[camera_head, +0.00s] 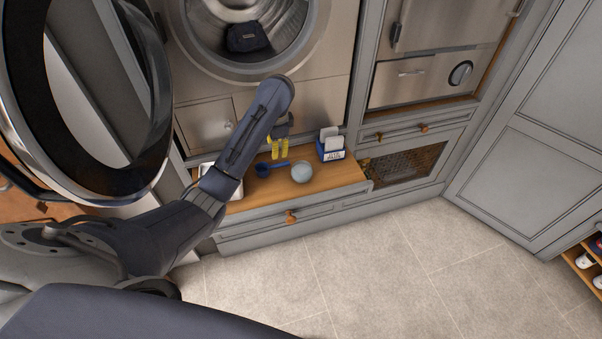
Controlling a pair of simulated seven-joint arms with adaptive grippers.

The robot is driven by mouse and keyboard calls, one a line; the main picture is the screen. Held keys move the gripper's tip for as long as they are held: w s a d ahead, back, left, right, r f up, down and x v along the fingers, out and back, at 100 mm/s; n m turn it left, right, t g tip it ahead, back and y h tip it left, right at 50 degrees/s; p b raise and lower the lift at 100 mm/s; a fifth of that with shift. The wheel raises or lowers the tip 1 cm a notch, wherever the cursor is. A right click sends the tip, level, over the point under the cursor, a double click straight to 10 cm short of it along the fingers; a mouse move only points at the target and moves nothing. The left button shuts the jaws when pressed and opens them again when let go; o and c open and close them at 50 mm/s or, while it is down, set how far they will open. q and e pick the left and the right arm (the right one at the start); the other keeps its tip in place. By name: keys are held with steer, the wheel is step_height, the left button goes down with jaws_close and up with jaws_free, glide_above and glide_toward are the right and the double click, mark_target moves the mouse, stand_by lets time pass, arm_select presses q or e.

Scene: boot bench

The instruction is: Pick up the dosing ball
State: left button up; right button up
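A pale blue-grey round object, which I take to be the dosing ball (301,172), rests on the wooden bench top (338,176) below the washer. My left arm comes in from the left, and its gripper (279,150) with yellow fingertips hangs above the bench, behind and left of the ball. The fingertips appear apart from the ball. They are small and close together in this view, so I cannot tell if they are open. My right gripper is not in view.
A blue scoop (267,168) lies left of the ball. A blue-and-white box (331,151) stands behind right. The washer drum (270,45) is open with a dark cloth (246,37) inside; its round door (151,100) swings out left. The floor (400,260) is clear.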

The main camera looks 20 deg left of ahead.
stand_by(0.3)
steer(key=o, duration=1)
